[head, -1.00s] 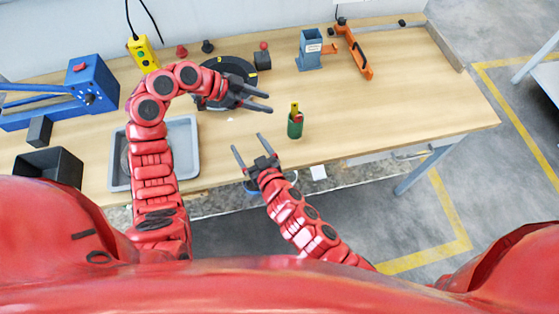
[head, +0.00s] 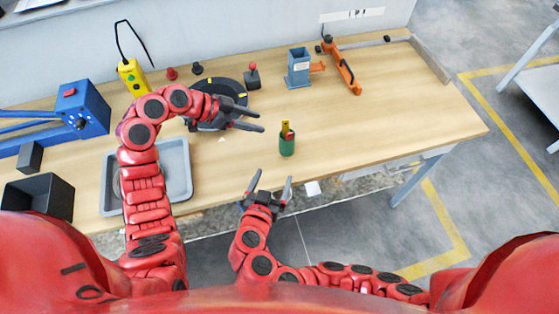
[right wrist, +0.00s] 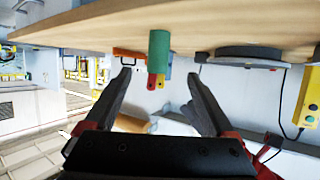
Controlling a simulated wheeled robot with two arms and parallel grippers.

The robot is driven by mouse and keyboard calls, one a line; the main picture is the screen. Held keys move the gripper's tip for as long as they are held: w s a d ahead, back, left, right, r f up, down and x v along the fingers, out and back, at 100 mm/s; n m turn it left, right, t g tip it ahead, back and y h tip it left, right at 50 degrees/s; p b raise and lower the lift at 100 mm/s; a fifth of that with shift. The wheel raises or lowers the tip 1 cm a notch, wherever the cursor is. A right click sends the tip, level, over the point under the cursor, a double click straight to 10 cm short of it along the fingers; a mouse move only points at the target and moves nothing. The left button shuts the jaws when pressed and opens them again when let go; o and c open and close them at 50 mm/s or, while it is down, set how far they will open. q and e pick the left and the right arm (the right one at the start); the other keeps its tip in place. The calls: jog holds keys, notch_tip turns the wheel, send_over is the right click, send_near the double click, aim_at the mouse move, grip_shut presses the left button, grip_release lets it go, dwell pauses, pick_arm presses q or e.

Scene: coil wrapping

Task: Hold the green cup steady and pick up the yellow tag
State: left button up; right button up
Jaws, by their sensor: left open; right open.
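The green cup (head: 287,147) stands upright on the wooden table near its front edge. The yellow tag (head: 285,128) sticks up out of the cup's top; its lower part is hidden inside. In the right wrist view the scene is upside down: the cup (right wrist: 159,46) shows with the yellow tag (right wrist: 151,81) and a red piece (right wrist: 160,81) poking out. My left gripper (head: 262,122) is open and empty, left of the cup and apart from it. My right gripper (head: 274,175) is open and empty, in front of the cup, its fingers pointing toward it; its fingertips (right wrist: 159,79) also show in the wrist view.
A dark round turntable (head: 222,112) lies behind my left gripper. A grey tray (head: 181,170) is under my left arm. A blue-grey holder (head: 299,68) and an orange tool (head: 344,70) stand at the back. The table right of the cup (head: 390,120) is clear.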

aim_at(285, 150)
jog(key=x, duration=1.7)
jog(key=shift+d, duration=0.15)
